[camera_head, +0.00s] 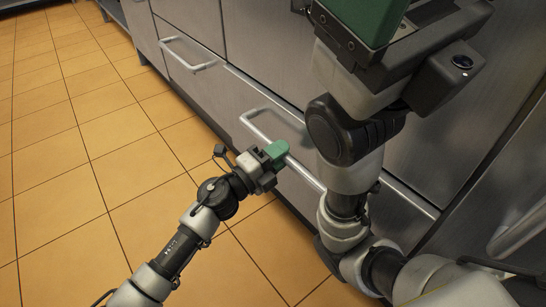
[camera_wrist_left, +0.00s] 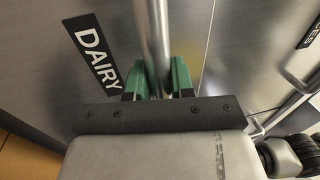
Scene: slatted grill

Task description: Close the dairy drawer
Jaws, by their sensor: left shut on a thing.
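The dairy drawer (camera_head: 240,98) is a grey metal front low in the cabinet row, and its black DAIRY label (camera_wrist_left: 94,55) shows in the left wrist view. Its long bar handle (camera_head: 256,127) runs along the front; the bar also shows in the left wrist view (camera_wrist_left: 154,35). My left gripper (camera_head: 277,152) is shut on this handle, with a green finger on each side of the bar. How far the drawer stands out is hard to tell. Part of its front is hidden by my right arm. My right gripper (camera_head: 365,18) is only partly in view at the top, its jaws unclear.
Another drawer with a bar handle (camera_head: 187,55) lies to the left. A further handle (camera_head: 518,230) shows at the right edge. A second label (camera_wrist_left: 311,32) is cut off in the left wrist view. The orange tiled floor (camera_head: 80,130) is clear on the left.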

